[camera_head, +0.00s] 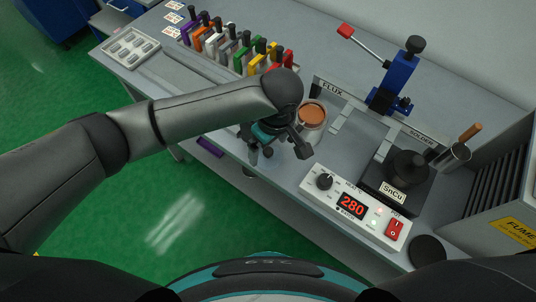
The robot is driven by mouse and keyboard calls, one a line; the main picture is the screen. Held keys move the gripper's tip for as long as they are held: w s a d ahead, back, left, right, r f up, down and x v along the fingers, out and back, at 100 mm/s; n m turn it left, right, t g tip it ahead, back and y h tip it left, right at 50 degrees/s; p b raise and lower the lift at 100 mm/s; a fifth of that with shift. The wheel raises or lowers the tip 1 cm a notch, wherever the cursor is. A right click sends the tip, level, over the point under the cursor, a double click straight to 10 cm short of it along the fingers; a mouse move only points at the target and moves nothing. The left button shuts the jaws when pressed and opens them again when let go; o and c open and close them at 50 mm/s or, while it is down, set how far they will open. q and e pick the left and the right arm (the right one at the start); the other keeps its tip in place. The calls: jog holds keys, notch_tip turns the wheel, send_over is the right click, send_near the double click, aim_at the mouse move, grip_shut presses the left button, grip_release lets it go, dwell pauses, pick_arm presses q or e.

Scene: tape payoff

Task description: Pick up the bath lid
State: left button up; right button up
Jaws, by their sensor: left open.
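The bath lid (407,166) is a dark round cover with a knob. It appears to sit on the black solder pot marked SnCu (393,192), right of centre. My left gripper (279,150) is open, above the front edge of the bench, well to the left of the lid and apart from it. The gripper points downward and my arm hides part of the bench behind it. I see nothing between its fingers. My right gripper is out of view.
A flux cup (313,115) stands just right of my left gripper. The heat controller (352,206) reads 280 in front of the pot. A blue clamp stand (398,76) is behind; a metal cup (455,155) and a black disc (427,250) are at right. Coloured clips (228,50) line the back left.

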pick_arm(q)
notch_tip(320, 180, down, 2)
jog(key=shift+w+a+f, duration=0.1)
jog(key=shift+f, duration=0.05)
jog(key=c, duration=1.1)
